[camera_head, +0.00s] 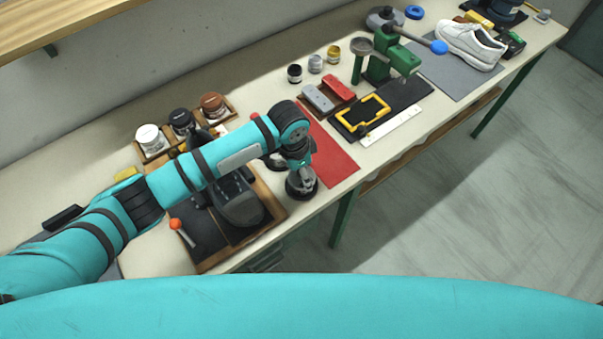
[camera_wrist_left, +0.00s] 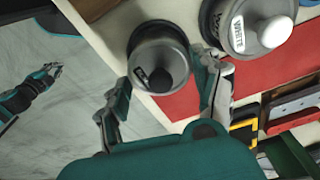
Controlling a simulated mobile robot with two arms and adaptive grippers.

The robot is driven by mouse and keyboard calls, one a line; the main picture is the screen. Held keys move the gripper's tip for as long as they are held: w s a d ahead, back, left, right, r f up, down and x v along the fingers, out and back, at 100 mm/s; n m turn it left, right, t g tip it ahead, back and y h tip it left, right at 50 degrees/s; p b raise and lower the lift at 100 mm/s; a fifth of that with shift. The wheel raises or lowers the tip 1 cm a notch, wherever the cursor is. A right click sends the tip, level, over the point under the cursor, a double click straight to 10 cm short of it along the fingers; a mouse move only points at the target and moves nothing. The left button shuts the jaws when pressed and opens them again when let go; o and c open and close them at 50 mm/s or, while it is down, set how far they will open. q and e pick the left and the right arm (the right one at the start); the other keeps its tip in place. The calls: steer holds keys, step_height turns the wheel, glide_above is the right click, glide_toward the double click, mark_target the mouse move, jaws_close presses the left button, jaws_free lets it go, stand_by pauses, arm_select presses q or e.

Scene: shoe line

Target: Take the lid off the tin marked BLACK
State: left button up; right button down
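The tin marked BLACK (camera_wrist_left: 158,68) is a grey round tin with a black knob on its lid, standing near the bench edge. Its label is only partly legible in the left wrist view. In the head view a dark round tin (camera_head: 301,187) shows below my left gripper (camera_head: 299,168). In the left wrist view my left gripper (camera_wrist_left: 172,82) is open, with one finger at each side of the tin's near side. I cannot tell whether they touch it. The lid looks seated. My right gripper (camera_wrist_left: 48,74) is far off over the floor, too small to judge.
A similar tin marked WHITE (camera_wrist_left: 250,25), with a white knob, stands close beside it. A red mat (camera_head: 333,160) lies to the right. The bench's front edge is close.

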arm_select(q)
steer(key=c, duration=0.4)
steer(key=shift+s, duration=0.15)
jaws_close()
arm_select(e)
steer(key=shift+w, duration=0.25)
arm_select(q)
steer(key=shift+f, duration=0.1)
arm_select(e)
steer(key=shift+f, duration=0.1)
